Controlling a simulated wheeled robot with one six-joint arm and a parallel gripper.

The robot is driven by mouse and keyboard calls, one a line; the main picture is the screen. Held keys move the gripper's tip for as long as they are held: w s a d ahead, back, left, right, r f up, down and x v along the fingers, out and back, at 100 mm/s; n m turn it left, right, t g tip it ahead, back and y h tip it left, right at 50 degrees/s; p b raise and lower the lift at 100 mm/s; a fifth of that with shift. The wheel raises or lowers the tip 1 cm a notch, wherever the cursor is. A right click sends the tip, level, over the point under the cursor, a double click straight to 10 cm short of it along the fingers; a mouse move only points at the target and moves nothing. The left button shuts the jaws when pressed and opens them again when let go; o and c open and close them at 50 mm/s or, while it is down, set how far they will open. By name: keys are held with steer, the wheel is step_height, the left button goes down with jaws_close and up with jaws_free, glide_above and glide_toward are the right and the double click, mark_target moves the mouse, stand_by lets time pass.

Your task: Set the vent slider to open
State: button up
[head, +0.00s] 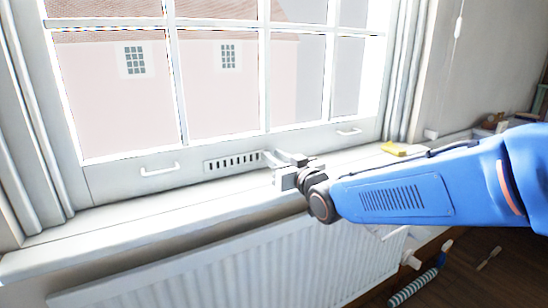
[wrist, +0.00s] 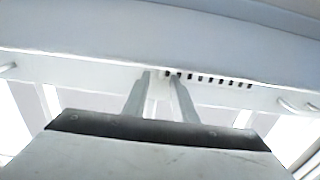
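The vent (head: 233,161) is a pale strip with a row of dark slots, set in the window's bottom rail. It also shows in the wrist view (wrist: 212,79), stretching to the right from my fingers. My gripper (head: 277,156) is at the vent's right end in the head view, with its fingers pointing at the rail. In the wrist view my gripper (wrist: 160,76) has its two fingers apart. A small pale shape, possibly the slider's knob (wrist: 159,84), shows between them. I cannot tell whether the fingers touch it. The fingers hide part of that end of the vent.
White handles stand on the rail left (head: 160,169) and right (head: 349,132) of the vent. The white sill (head: 130,226) is clear to the left. A yellow object (head: 394,148) lies on the sill to the right. A white radiator (head: 240,272) is below.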

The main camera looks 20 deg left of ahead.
steer(key=shift+w+a, duration=0.2)
steer(key=shift+a, duration=0.05)
steer(key=shift+c, duration=0.3)
jaws_close()
stand_by(1.1)
